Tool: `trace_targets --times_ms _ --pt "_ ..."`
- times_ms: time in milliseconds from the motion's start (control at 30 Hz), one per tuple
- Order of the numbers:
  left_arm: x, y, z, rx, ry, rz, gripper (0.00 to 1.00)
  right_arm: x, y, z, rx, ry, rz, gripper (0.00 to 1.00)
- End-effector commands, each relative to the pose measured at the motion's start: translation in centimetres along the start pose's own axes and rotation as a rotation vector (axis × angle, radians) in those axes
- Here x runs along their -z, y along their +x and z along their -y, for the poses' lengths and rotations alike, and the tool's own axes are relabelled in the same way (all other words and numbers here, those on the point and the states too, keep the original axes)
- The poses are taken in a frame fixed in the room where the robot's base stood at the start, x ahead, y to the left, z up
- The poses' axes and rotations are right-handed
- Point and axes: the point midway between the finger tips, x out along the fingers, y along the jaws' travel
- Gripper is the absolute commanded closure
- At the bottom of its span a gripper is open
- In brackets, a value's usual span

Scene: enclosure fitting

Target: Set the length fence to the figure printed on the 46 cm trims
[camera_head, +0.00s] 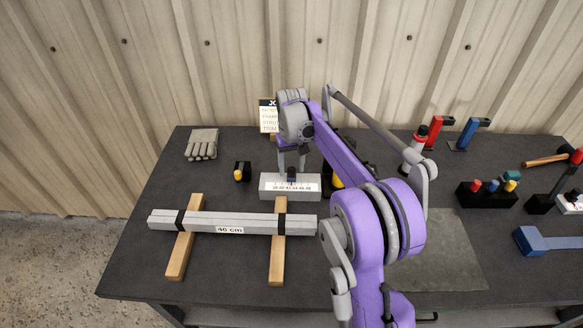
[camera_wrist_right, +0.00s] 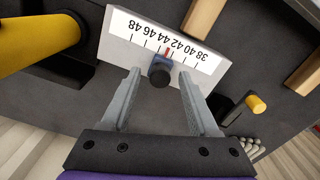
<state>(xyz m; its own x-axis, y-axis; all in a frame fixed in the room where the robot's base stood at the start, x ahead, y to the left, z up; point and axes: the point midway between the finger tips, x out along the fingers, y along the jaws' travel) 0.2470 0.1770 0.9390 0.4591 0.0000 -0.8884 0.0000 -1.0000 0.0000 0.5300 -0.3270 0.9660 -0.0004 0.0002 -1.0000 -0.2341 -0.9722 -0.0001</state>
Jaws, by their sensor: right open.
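The light grey bundle of trims (camera_head: 175,219) lies across two wooden bars, with a label reading 46 cm (camera_head: 229,230). Behind it stands the length fence's grey scale block (camera_head: 268,184), which also shows in the right wrist view (camera_wrist_right: 115,45), with figures from 38 to 48. A dark slider knob (camera_wrist_right: 160,74) is on its front, with a red pointer (camera_wrist_right: 167,53) around the 42 to 44 marks. My right gripper (camera_head: 291,168) is over the block; its open fingers (camera_wrist_right: 160,82) stand on either side of the knob, with gaps showing. My left gripper is not in view.
A grey glove (camera_head: 202,144) and a small black block with a yellow knob (camera_head: 241,172) are at the left. A yellow cylinder (camera_wrist_right: 38,43) stands close beside the fence. Clamps, a mallet (camera_head: 547,160) and a tool rack (camera_head: 487,196) are at the right.

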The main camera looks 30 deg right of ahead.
Motion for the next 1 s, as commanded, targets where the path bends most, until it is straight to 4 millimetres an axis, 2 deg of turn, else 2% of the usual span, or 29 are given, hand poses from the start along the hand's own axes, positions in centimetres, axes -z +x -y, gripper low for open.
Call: trace_targets --times_ms 333,667,1000 --pt "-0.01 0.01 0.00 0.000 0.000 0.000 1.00 0.00 0.36 0.01 0.000 0.000 0.000 0.41" --pt "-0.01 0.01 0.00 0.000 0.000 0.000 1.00 -0.01 0.34 0.01 0.000 0.000 0.000 1.00" --pt "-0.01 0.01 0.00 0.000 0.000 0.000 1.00 -0.01 0.33 0.00 0.000 0.000 0.000 1.00"
